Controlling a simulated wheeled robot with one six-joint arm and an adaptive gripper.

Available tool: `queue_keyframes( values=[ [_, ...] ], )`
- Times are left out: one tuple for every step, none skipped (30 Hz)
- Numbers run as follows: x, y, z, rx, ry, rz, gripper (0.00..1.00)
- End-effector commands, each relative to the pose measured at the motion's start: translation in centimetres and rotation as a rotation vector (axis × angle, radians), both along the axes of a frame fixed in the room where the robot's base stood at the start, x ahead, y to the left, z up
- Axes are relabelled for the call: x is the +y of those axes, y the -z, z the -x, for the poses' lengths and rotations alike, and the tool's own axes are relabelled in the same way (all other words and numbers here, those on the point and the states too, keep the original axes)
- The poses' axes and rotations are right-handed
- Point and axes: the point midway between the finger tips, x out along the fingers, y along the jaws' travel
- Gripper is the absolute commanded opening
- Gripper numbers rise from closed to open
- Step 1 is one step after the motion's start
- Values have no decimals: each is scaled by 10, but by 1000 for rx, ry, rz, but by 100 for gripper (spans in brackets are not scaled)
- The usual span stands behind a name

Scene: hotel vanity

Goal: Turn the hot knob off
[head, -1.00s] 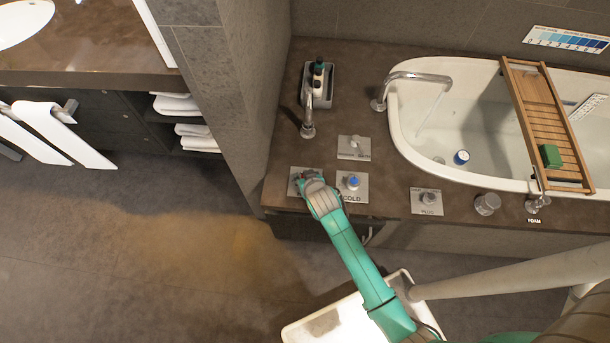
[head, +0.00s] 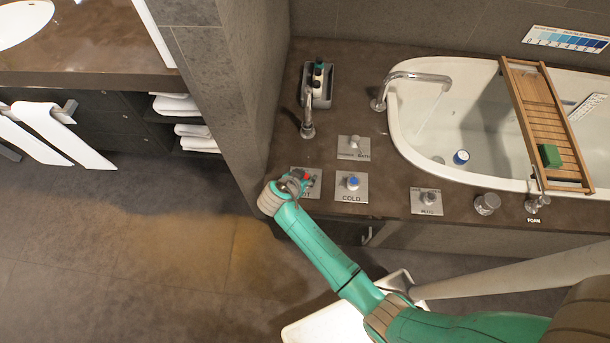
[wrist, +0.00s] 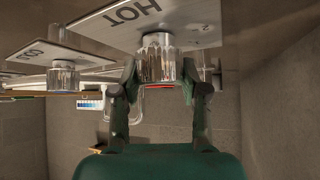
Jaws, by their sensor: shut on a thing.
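The hot knob (head: 305,176) has a red top and sits on a metal plate (head: 316,186) near the front left of the brown deck. In the wrist view the clear, faceted hot knob (wrist: 158,60) stands on the plate marked HOT (wrist: 135,14). Part of the knob is hidden by the gripper in the head view.
The blue-topped cold knob (head: 352,183) is just right of the hot knob. Another knob plate (head: 354,155) lies behind. A small faucet (head: 307,118) stands farther back. Water runs from the tub spout (head: 415,78) into the white bathtub (head: 400,130). A plug knob (head: 428,198) is farther right.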

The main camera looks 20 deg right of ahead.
Motion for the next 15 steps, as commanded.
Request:
queue_keyframes(
  values=[
    [1,0,-1,1,28,-2,9],
    [1,0,-1,1,44,-2,9],
    [1,0,-1,2,65,-3,9],
    [1,1,0,2,78,-2,9],
    [1,1,0,2,93,-2,9],
    [1,1,0,2,107,-3,9],
    [1,1,0,2,119,-3,9],
    [1,1,0,2,129,-3,9],
    [1,1,0,2,140,-3,9],
    [1,1,0,2,146,-2,9],
    [0,1,0,2,152,-2,9],
    [0,1,0,2,159,-2,9],
    [0,1,0,2,163,-2,9],
    [0,1,1,3,167,-2,9],
    [0,1,1,3,171,-2,9]
  ],
)
